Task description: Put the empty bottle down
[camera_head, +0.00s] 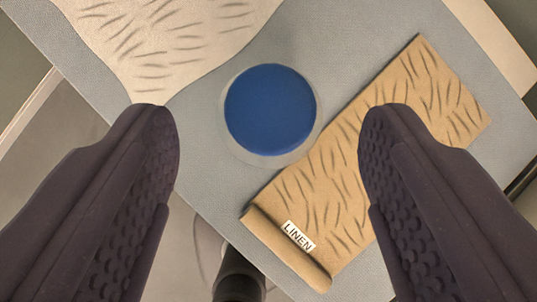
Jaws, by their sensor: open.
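A round thing with a blue top and a pale, see-through rim, likely the bottle seen from above (270,110), stands on a grey surface (205,165). My gripper (265,135) is open. Its two dark, textured fingers are on either side of the bottle in the picture, with clear gaps on both sides. Nothing is held between them. I cannot tell how far above the bottle the fingertips are.
A tan folded cloth or bag with dark strokes and a "LINEN" label (370,160) lies close to the bottle's right, partly behind my right finger. A pale cloth with similar strokes (165,35) lies at the upper left. The surface's edge runs diagonally at lower left.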

